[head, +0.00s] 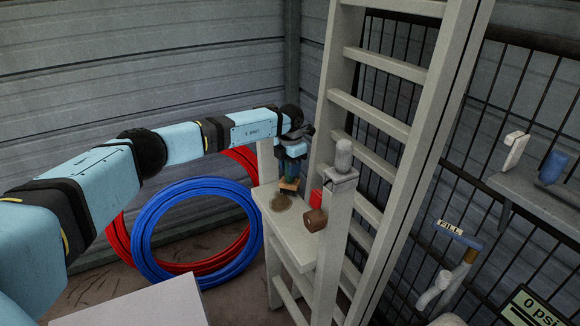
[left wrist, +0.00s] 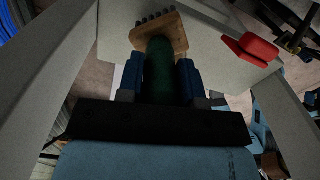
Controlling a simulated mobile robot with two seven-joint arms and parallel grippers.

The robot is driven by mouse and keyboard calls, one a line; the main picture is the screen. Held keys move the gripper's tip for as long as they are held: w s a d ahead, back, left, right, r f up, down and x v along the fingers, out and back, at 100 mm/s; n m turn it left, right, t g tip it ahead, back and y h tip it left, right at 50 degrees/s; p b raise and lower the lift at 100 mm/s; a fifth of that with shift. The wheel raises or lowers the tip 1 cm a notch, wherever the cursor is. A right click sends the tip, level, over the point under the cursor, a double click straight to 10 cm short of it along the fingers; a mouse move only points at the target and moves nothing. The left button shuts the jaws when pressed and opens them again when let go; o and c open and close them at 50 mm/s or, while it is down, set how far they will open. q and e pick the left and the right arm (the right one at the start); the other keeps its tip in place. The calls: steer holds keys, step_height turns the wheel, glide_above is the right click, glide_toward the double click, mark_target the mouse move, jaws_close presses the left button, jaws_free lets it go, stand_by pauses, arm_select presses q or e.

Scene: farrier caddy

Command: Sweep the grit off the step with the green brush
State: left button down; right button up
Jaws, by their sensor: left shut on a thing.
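The green brush shows best in the left wrist view, with its dark green handle (left wrist: 160,75) and its wooden head (left wrist: 158,36) with dark bristles. My left gripper (head: 291,158) is shut on the handle, with a blue finger on each side of it. In the head view the brush's wooden head (head: 289,184) points down over the pale step (head: 291,234). The grit (head: 281,203) is a brownish round patch on the step, just in front of the brush head. Whether the bristles touch the step I cannot tell. My right gripper is not in view.
A red item (head: 316,196) and a brown block (head: 315,220) sit at the step's right side, beside a post with a grey cylinder (head: 343,155). A tall ladder (head: 402,130) stands right behind.

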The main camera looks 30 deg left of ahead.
arm_select(q)
steer(key=shift+f, duration=0.15)
steer(key=shift+f, duration=0.35)
stand_by(0.4)
steer(key=shift+s+d+r+p, duration=0.1)
steer(key=shift+s+r+p, duration=0.1)
steer(key=shift+s+p, duration=0.3)
steer(key=shift+s+d+p, duration=0.15)
steer(key=shift+s+p, duration=0.35)
steer(key=shift+s, duration=0.1)
steer(key=shift+s+d, duration=0.1)
steer(key=shift+s, duration=0.25)
